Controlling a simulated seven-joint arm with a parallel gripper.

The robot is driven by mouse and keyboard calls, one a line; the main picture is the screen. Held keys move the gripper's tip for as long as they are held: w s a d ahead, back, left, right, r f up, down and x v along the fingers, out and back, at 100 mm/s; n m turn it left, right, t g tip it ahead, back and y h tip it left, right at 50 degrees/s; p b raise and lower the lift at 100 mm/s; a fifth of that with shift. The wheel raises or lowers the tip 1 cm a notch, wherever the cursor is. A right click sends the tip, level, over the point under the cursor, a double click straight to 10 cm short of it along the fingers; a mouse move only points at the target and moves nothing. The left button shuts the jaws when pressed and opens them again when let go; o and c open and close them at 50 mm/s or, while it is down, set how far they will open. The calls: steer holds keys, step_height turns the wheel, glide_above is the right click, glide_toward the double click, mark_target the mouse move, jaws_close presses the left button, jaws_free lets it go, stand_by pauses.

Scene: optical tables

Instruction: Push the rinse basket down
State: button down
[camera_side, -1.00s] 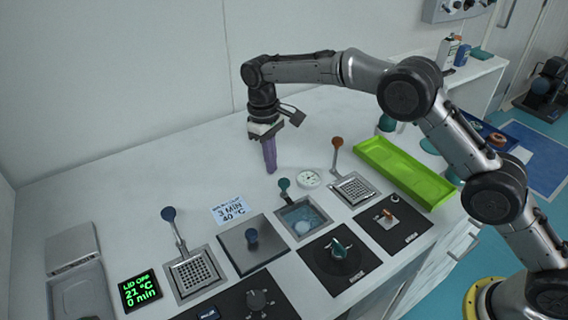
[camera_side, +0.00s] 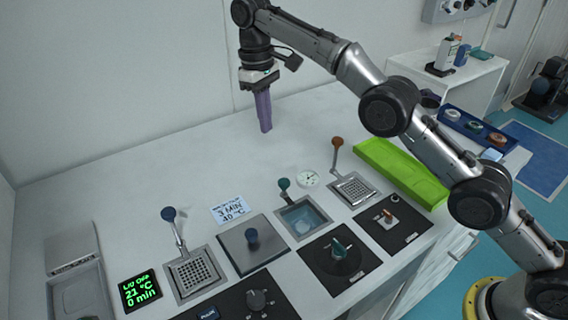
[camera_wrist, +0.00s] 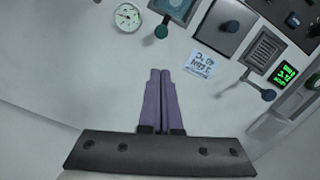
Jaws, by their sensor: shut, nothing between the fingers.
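Three long-handled wells sit in the counter, and no readable label tells me which holds the rinse basket. A perforated basket with a blue-knobbed handle (camera_side: 194,274) sits high at the left. A basket with an orange-knobbed handle (camera_side: 352,188) sits high at the right. Between them, a well with a teal-knobbed handle (camera_side: 303,219) shows bluish liquid and a pale round shape inside. My gripper (camera_side: 266,131) is shut and empty, its purple fingers pointing down above the counter behind the wells. It also shows in the wrist view (camera_wrist: 161,72), with no basket between the fingers.
A square lid with a blue knob (camera_side: 253,247) lies between the blue and teal wells. Knob panels (camera_side: 338,256) line the front. A green tray (camera_side: 402,174), a round dial (camera_side: 308,178) and a note card (camera_side: 231,210) lie nearby. The rear counter is clear.

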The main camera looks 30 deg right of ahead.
steer(key=shift+r, duration=0.25)
stand_by(0.3)
steer(key=s+d+r+m+t, duration=0.1)
steer(key=s+d+r, duration=0.25)
steer(key=r, duration=0.45)
steer(key=s+d+r+t, duration=0.1)
steer(key=s+d+r, duration=0.25)
steer(key=r, duration=0.55)
steer(key=s+d+r+m+t, duration=0.1)
steer(key=s+d+r, duration=0.25)
steer(key=s, duration=0.25)
steer(key=s+d+r+t, duration=0.1)
steer(key=s+d+r, duration=0.25)
steer(key=s, duration=0.25)
steer(key=s+d+f+m+t, duration=0.1)
steer(key=s+d+f, duration=0.15)
steer(key=s, duration=0.35)
steer(key=s+d+f+m+t, duration=0.1)
steer(key=s+f, duration=0.2)
steer(key=s, duration=0.4)
steer(key=s+f, duration=0.3)
steer(key=f, duration=0.5)
steer(key=s+d+f, duration=0.1)
steer(key=s+f, duration=0.3)
steer(key=f, duration=0.4)
steer(key=shift+d+f+t, duration=0.15)
steer(key=shift+f+t, duration=0.05)
steer(key=shift+t, duration=0.2)
